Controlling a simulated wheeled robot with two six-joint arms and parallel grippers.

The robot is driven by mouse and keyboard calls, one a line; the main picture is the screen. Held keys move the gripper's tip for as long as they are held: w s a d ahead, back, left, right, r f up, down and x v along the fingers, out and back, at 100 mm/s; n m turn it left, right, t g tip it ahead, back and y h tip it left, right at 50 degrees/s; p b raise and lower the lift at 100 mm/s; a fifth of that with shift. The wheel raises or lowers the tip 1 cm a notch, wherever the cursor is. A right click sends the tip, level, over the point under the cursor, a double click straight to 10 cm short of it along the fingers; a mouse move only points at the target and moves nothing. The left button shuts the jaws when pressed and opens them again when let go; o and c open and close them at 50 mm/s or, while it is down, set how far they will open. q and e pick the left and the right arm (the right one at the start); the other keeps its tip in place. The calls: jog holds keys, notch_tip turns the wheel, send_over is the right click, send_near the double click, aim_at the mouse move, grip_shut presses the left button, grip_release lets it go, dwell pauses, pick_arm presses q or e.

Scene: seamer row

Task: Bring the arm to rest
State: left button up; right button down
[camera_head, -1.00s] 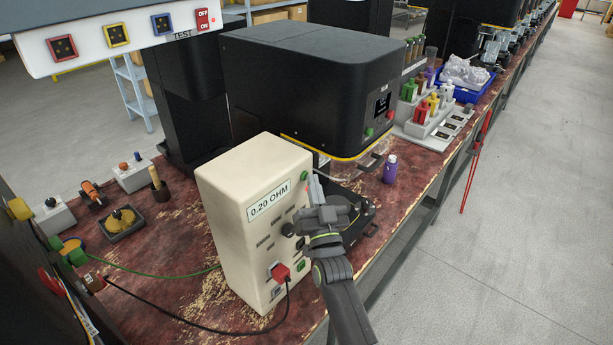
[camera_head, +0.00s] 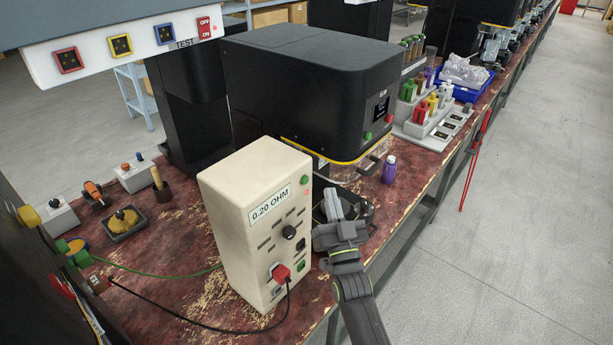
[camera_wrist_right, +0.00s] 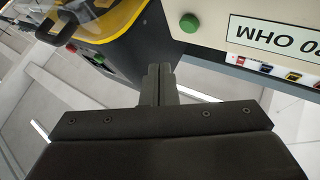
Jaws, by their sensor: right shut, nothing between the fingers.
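My right gripper (camera_head: 335,203) is in the head view, just right of the cream meter box, above the worn red bench. Its fingers are shut with nothing between them. In the right wrist view its two dark fingers (camera_wrist_right: 159,84) lie close together in the middle. A gap shows there between box and fingers. My left gripper does not show.
The black seamer machine (camera_head: 300,90) stands behind my right gripper. A purple bottle (camera_head: 389,170) stands near the bench's front edge. A black cord (camera_head: 200,328) and a green wire (camera_head: 170,274) run left of the box. The aisle floor (camera_head: 500,250) at right is clear.

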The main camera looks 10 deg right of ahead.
jog(key=shift+s+d, duration=0.4)
jog(key=shift+s, duration=0.05)
notch_tip(320, 180, down, 19)
jog(key=s+d+g+b, duration=0.2)
jog(key=g, duration=0.3)
jog(key=s+d+f+n+g+b, duration=0.1)
jog(key=s+d+f+g, duration=0.15)
jog(key=s+f, duration=0.6)
jog(key=s+d+f+n+g+b, duration=0.1)
jog(key=s+f+g, duration=0.25)
jog(key=f, duration=1.05)
jog(key=s+d+f+g+b, duration=0.1)
jog(key=s+d+f+g, duration=0.1)
jog(key=s+f, duration=0.5)
jog(key=s+d+f+g+b, duration=0.1)
jog(key=s+f+g, duration=0.4)
jog(key=s, duration=1.2)
jog(key=s+d+f+g+h+b, duration=0.1)
jog(key=s+d+f+g, duration=0.3)
jog(key=s+f, duration=0.5)
jog(key=s, duration=0.3)
jog(key=shift+f, duration=0.4)
